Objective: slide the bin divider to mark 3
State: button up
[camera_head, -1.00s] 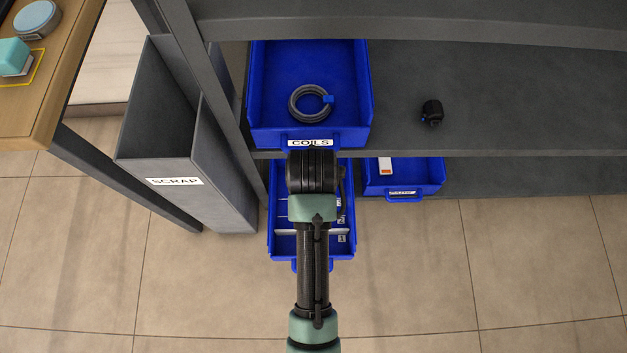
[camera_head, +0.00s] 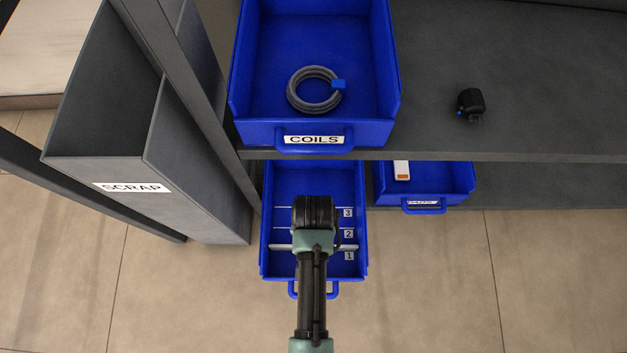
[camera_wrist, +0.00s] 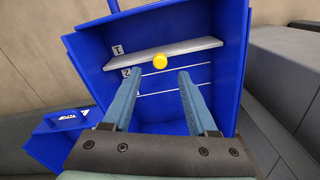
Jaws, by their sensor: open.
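The blue bin (camera_head: 265,225) is pulled out below the COILS bin, with white lines and labels 1, 2 and 3. The pale divider (camera_head: 284,247) lies across it between labels 1 and 2. In the wrist view the divider (camera_wrist: 190,50) carries a yellow knob (camera_wrist: 160,61). My gripper (camera_wrist: 160,75) is open and empty. Its two blue fingers point toward the divider, and the knob shows just past the fingertips, between them in the picture. I cannot tell the remaining depth. In the head view my arm hides the fingers, the knob and part of the divider.
The COILS bin (camera_head: 240,110) with a grey coil (camera_head: 315,90) sits on the shelf above. A smaller blue bin (camera_head: 460,187) holds a white and orange item (camera_head: 402,171) at right. The SCRAP bin (camera_head: 200,190) and a shelf post stand at left. A black object (camera_head: 470,102) lies on the shelf.

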notch_tip(320, 180, down, 6)
jog(key=b, duration=0.3)
jog(key=shift+r, duration=0.1)
grip_shut()
jog(key=shift+w, duration=0.1)
dwell(1.2)
